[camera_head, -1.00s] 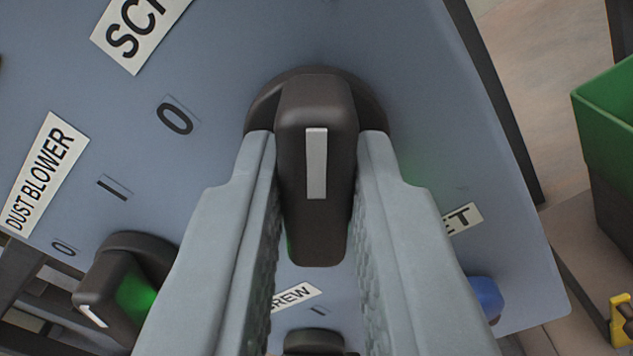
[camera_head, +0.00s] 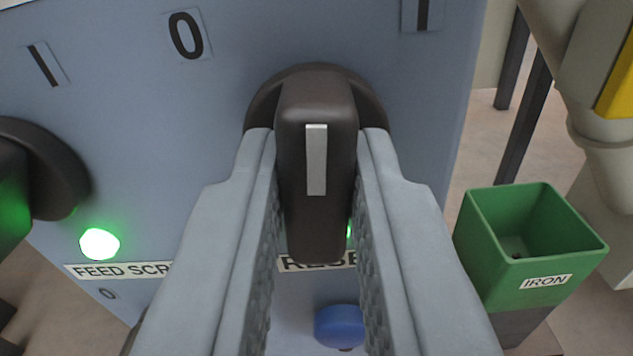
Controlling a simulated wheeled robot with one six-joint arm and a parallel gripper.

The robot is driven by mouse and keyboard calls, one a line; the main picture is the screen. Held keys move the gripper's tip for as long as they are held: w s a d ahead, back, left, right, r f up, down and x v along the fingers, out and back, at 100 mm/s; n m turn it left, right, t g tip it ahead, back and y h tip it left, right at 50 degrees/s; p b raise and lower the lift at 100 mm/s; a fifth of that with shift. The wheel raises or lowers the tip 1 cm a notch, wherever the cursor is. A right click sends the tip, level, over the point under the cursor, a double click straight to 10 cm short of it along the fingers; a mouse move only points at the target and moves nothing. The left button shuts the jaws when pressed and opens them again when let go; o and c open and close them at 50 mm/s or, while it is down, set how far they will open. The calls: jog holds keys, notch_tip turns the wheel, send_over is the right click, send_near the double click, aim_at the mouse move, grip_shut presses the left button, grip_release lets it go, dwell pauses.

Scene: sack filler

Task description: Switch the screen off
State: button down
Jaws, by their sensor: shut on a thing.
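My gripper (camera_head: 317,150) is shut on a black rotary knob (camera_head: 316,225), with one finger on each side of its handle. The knob has a white pointer stripe and stands on a blue-grey panel (camera_head: 130,120). Its stripe points up in the picture, between a "0" mark (camera_head: 187,35) at its upper left and an "I" mark (camera_head: 423,14) at its upper right. A sliver of green light (camera_head: 349,231) shows beside the handle, mostly hidden by the knob and right finger. The knob's name label is not in view now.
A second black knob (camera_head: 60,170) is at left, above a lit green lamp (camera_head: 100,243) and a "FEED SCR" label (camera_head: 115,270). A partly hidden "RESE" label (camera_head: 315,262) and blue button (camera_head: 339,323) are below. A green "IRON" bin (camera_head: 480,235) stands right of the panel.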

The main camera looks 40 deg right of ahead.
jog(key=n, duration=0.4)
jog(key=shift+n, duration=0.3)
jog(key=n, duration=0.4)
jog(key=shift+n, duration=0.3)
jog(key=shift+f, duration=0.1)
jog(key=c, duration=1.4)
grip_release()
jog(key=shift+a, duration=0.1)
jog(key=shift+o, duration=0.2)
jog(key=v, duration=1.7)
jog(key=shift+s, duration=0.2)
jog(key=shift+a, duration=0.1)
